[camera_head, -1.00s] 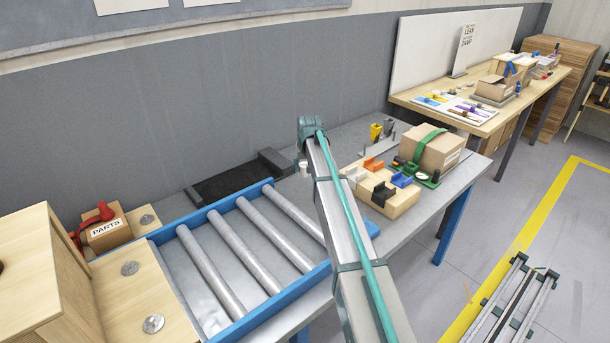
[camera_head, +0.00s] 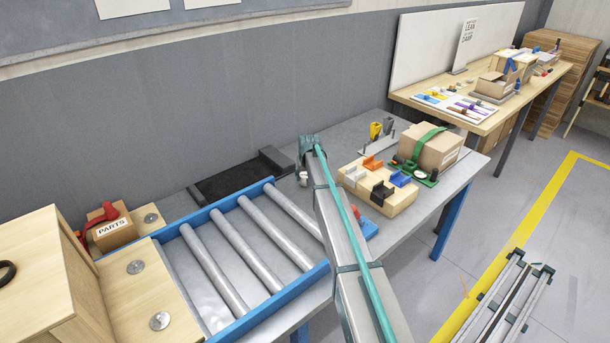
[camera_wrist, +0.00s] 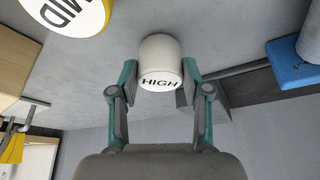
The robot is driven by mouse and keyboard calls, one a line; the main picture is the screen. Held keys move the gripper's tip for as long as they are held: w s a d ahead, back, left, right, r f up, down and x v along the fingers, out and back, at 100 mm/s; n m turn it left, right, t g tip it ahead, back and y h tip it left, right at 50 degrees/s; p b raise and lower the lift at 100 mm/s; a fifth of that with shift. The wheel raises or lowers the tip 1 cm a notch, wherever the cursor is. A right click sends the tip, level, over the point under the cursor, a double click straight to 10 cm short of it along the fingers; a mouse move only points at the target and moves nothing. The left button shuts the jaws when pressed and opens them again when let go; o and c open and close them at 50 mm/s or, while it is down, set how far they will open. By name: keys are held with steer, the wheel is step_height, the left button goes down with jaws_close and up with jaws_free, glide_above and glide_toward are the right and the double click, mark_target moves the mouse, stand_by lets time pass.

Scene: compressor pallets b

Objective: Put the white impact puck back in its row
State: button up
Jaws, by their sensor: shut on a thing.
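The white impact puck (camera_wrist: 159,60) is a short cylinder with HIGH printed on its face. My gripper (camera_wrist: 160,72) is shut on it, one finger at each side. In the head view the white puck (camera_head: 303,179) shows just below my gripper (camera_head: 307,163), over the grey bench (camera_head: 350,135) between the roller frame and the wooden block. I cannot tell whether it touches the bench. My arm hides part of the bench in the head view.
The blue roller frame (camera_head: 200,219) is at left. A black mat (camera_head: 232,183) lies behind it. A wooden block (camera_head: 400,204) with coloured holders and a carton (camera_head: 428,153) with a green strap stand at right.

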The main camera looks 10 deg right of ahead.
steer(key=shift+f, duration=0.1)
steer(key=shift+f, duration=0.15)
steer(key=o, duration=1.3)
steer(key=shift+r, duration=0.2)
steer(key=b+v, duration=0.3)
steer(key=v, duration=0.9)
steer(key=shift+r, duration=0.1)
